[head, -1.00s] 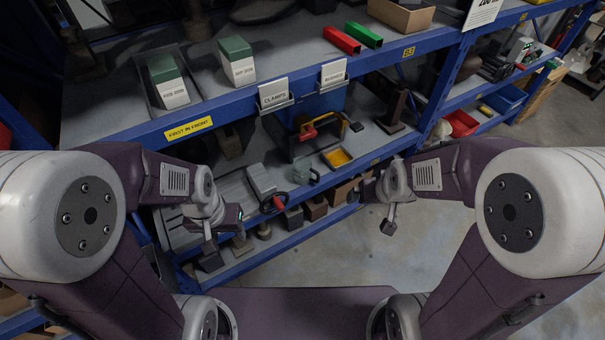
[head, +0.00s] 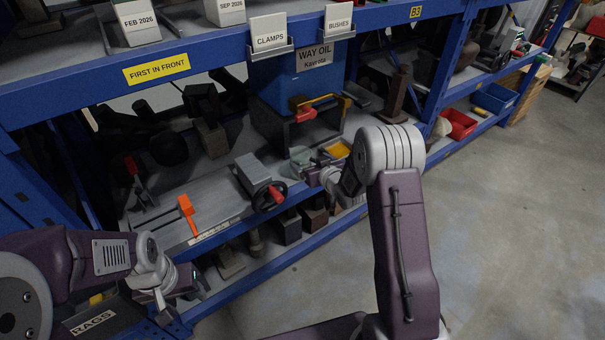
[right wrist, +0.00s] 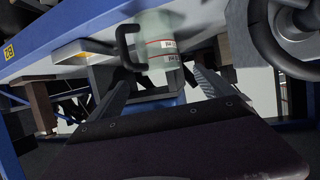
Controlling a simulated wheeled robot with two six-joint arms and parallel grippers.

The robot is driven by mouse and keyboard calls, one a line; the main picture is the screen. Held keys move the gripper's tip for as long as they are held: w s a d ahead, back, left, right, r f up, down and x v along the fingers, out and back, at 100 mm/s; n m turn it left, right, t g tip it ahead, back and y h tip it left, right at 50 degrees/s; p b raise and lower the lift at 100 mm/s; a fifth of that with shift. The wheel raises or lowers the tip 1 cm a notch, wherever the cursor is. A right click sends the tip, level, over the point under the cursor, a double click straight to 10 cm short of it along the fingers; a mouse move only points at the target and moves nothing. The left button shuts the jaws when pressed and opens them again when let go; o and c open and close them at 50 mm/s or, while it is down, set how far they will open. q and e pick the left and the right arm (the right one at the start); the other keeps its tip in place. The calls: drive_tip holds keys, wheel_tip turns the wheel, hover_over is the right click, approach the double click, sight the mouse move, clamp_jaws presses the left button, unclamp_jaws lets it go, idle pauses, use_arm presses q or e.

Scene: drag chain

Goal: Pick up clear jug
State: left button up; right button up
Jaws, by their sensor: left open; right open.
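The clear jug (head: 300,158) is a small pale greenish vessel at the front of the middle shelf, partly hidden by my right gripper (head: 320,172). In the right wrist view the jug (right wrist: 158,32) shows a label with a red band and a dark handle (right wrist: 124,45) on its left side. My right gripper (right wrist: 160,84) is open, its two fingers spread on either side of the jug's line. The jug is not held, and I cannot tell whether a finger touches it. My left gripper (head: 162,292) is open and empty at the lower left, away from the jug.
A grey vise with a round handwheel (head: 268,195) stands left of the jug. A yellow tray (head: 338,149) lies just right of it. Behind is a blue way-oil container (head: 305,85). A blue shelf edge (head: 235,232) runs below. Open floor (head: 510,210) lies to the right.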

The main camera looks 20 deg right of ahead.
sight(305, 161)
drive_tip(key=x, duration=0.3)
drive_tip(key=shift+w+f+b, duration=0.15)
drive_tip(key=shift+f+b, duration=0.1)
drive_tip(key=shift+b, duration=0.05)
drive_tip(key=b+x, duration=0.1)
drive_tip(key=x, duration=0.1)
drive_tip(key=b+x, duration=0.1)
drive_tip(key=x, duration=0.1)
drive_tip(key=shift+a+f, duration=0.1)
drive_tip(key=shift+f, duration=0.2)
drive_tip(key=shift+w, duration=0.45)
drive_tip(key=shift+c, duration=0.6)
drive_tip(key=c, duration=1.4)
drive_tip(key=shift+r+p, duration=1.1)
drive_tip(key=shift+r, duration=1)
drive_tip(key=s+d+r+p, duration=0.3)
drive_tip(key=s+d+r, duration=0.3)
drive_tip(key=s+d, duration=0.2)
drive_tip(key=shift+d+r+p, duration=0.35)
drive_tip(key=shift+r+p, duration=0.05)
